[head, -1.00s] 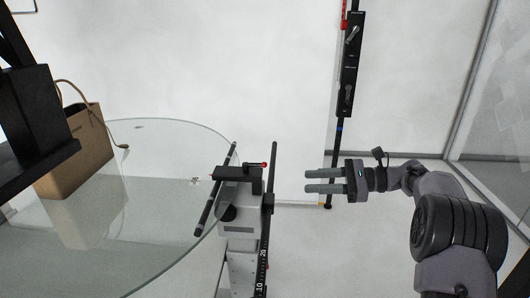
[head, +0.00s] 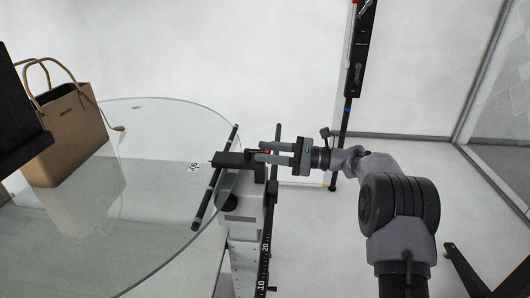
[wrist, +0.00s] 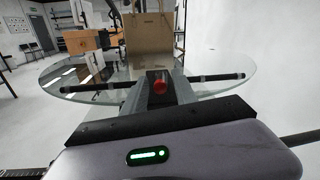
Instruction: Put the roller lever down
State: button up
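The roller lever (head: 268,151) shows as a small red knob at the right end of the black roller mount (head: 234,159), beside the glass turntable. Its shaft is mostly hidden by my fingers. In the wrist view the red knob (wrist: 160,86) sits between my two fingers, with the black roller bar (wrist: 215,78) running across beyond. My gripper (head: 259,153) is open, its fingers pointing left, one on each side of the knob. I cannot tell whether the fingers touch the lever or how far it is raised.
The round glass turntable (head: 140,215) fills the left, with a brown handbag (head: 65,135) standing on it. A vertical black pole with a ruler (head: 268,225) rises close below my gripper. Another black pole (head: 345,125) stands behind my wrist. Floor to the right is mostly clear.

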jog(key=shift+w+a, duration=0.1)
jog(key=shift+a, duration=0.25)
grip_shut()
